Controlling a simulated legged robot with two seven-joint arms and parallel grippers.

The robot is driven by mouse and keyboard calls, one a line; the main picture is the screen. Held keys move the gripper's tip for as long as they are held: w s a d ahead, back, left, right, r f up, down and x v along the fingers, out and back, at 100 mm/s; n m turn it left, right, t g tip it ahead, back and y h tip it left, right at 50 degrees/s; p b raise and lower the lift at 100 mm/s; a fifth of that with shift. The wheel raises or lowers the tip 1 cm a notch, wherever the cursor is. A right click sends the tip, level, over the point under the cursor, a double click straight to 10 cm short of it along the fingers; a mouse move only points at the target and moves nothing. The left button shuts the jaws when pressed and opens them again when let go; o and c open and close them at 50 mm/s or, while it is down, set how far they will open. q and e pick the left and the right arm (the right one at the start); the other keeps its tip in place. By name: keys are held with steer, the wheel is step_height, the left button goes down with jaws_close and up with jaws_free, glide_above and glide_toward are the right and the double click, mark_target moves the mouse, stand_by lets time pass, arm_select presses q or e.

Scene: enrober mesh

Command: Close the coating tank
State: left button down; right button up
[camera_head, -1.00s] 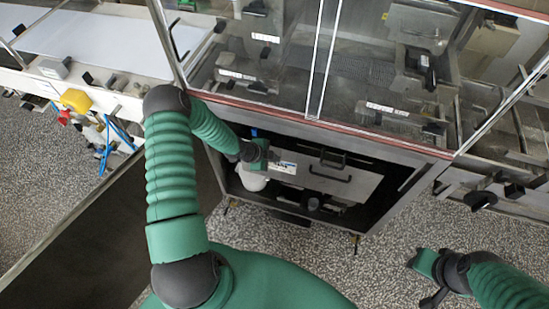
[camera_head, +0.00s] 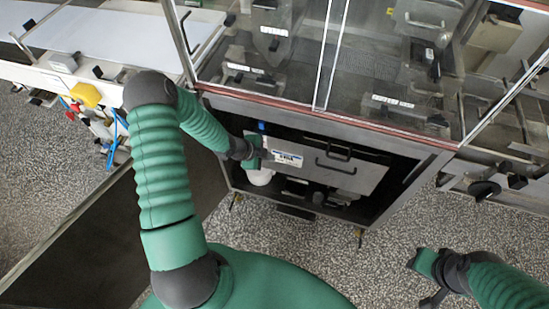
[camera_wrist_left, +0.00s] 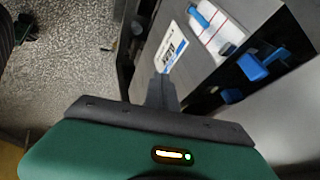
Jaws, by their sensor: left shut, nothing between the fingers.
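The coating tank (camera_head: 335,172) is a grey metal box with black handles and a white-and-blue label. It sits inside the dark opening of the lower cabinet in the head view. My left gripper (camera_head: 262,150) is at the tank's left end, beside the label. In the left wrist view its fingers (camera_wrist_left: 160,92) are together and empty, close to the grey face below the label (camera_wrist_left: 172,48). I cannot tell whether they touch it. My right gripper (camera_head: 420,275) hangs over the floor at lower right; its fingers are unclear.
The cabinet frame (camera_head: 415,180) surrounds the opening, with a glazed hood (camera_head: 390,60) above. A brown panel (camera_head: 80,245) stands at left. A white pipe piece (camera_head: 260,177) is under my left gripper. The speckled floor in front is clear.

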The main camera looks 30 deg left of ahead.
arm_select(q)
step_height(320, 180, down, 7)
steer(key=s+d+t+b, duration=0.1)
steer(key=s+t+b, duration=0.2)
steer(key=t+b, duration=0.55)
steer(key=s+a+m+t+y+b, duration=0.1)
steer(key=s+a+t+y+b, duration=0.1)
steer(key=s+a+y+b, duration=0.85)
steer(key=w+a+h+b, duration=0.2)
steer(key=w, duration=1.4)
steer(key=shift+w+a+h, duration=0.2)
steer(key=shift+a+h, duration=0.15)
steer(key=shift+a, duration=0.05)
steer(key=shift+r, duration=0.1)
